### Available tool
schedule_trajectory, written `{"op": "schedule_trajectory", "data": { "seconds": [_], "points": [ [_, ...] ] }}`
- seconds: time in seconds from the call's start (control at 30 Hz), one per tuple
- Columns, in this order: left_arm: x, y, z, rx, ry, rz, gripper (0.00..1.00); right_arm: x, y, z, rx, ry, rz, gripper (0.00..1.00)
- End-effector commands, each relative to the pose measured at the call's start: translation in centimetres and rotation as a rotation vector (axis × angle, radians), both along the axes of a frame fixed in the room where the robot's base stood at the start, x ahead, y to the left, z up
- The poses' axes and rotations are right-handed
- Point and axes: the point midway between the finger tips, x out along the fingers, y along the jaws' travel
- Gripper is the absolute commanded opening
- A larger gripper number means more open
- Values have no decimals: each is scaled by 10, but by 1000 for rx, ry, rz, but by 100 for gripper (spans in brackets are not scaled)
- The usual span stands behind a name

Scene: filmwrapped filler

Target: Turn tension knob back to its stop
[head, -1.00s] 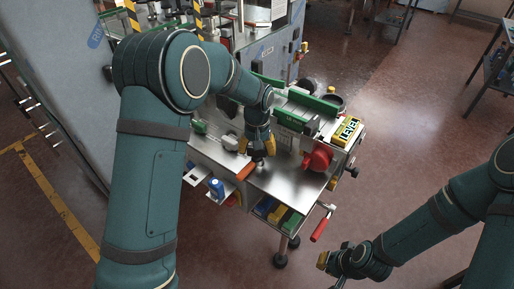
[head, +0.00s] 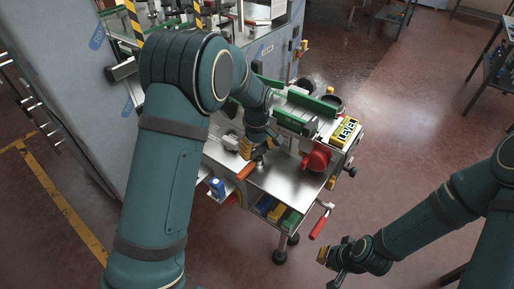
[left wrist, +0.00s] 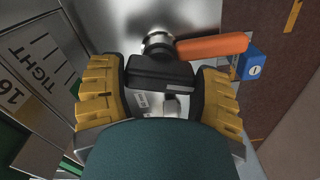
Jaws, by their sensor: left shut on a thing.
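My left gripper (head: 252,148) is low over the steel top of the machine. In the left wrist view, its yellow-padded fingers (left wrist: 158,100) stand on either side of a black knob-like part (left wrist: 160,72) and are shut on it. A round metal post shows just beyond this part. An orange handle (left wrist: 212,47) sticks out to the right of the post; it also shows in the head view (head: 246,172). A plate marked "TIGHT" (left wrist: 45,68) lies at the left. In the head view the gripper hides the black part. My right gripper (head: 332,268) hangs over the floor, away from the machine.
A red round part (head: 316,158) and a yellow "LEVEL" box (head: 346,131) are to the right of my left gripper. A crank with a red grip (head: 318,228) juts out at the front. Coloured bins (head: 277,213) sit under the top.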

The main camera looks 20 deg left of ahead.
Motion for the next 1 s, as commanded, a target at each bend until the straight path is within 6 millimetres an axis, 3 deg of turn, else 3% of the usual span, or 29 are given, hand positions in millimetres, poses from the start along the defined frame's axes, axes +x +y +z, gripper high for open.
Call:
{"op": "schedule_trajectory", "data": {
  "seconds": [0.57,0.6,0.67,1.0],
  "points": [
    [2,0,2,1,-6,31,31,0,0,1,0,0,0,0],
    [2,0,2,0,-5,30,79,0,0,1,0,0,0,0],
    [1,0,2,0,-5,30,100,0,0,1,0,0,0,0],
    [1,0,3,0,-3,30,100,0,0,1,0,0,0,0]
  ]
}}
